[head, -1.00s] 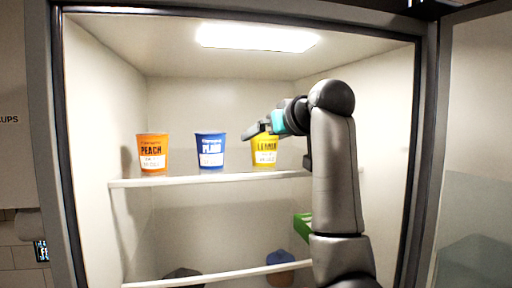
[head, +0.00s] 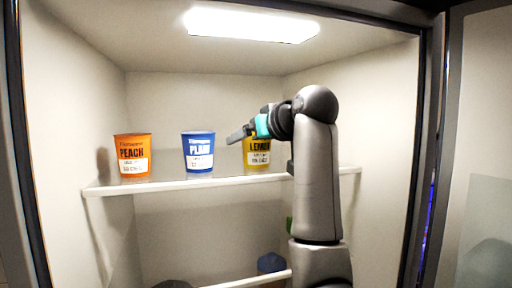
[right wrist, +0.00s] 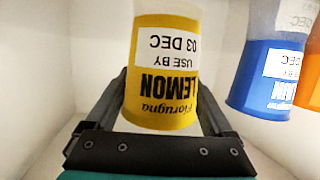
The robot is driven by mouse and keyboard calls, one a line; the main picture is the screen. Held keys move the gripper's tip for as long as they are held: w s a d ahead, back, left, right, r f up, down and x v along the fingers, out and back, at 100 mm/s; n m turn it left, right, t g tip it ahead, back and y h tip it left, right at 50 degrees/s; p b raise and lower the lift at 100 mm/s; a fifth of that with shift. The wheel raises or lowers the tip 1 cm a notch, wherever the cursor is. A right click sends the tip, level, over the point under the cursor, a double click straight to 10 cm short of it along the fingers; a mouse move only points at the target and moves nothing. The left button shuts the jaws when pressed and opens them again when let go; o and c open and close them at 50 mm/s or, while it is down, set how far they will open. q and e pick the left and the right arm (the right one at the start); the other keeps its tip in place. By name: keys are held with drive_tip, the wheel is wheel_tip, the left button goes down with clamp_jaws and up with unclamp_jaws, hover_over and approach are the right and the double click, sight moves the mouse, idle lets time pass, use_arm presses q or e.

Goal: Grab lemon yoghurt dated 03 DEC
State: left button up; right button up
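The lemon yoghurt (head: 257,158) is a yellow cup standing on the upper shelf, its top partly hidden behind my right gripper (head: 245,133). In the right wrist view the lemon cup (right wrist: 165,62) appears upside down, with a white label reading "USE BY 03 DEC". My right gripper (right wrist: 162,115) is open, with one finger at each side of the cup; whether they touch it is unclear. My left gripper is not in view.
A blue plain cup (head: 198,153) stands left of the lemon cup, and an orange peach cup (head: 133,156) stands further left. The shelf (head: 220,181) has a white front edge. A dark blue item (head: 271,263) is on the lower shelf.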

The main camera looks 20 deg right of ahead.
drive_tip(key=shift+w, duration=0.1)
drive_tip(key=c, duration=0.9)
drive_tip(key=shift+c, duration=0.2)
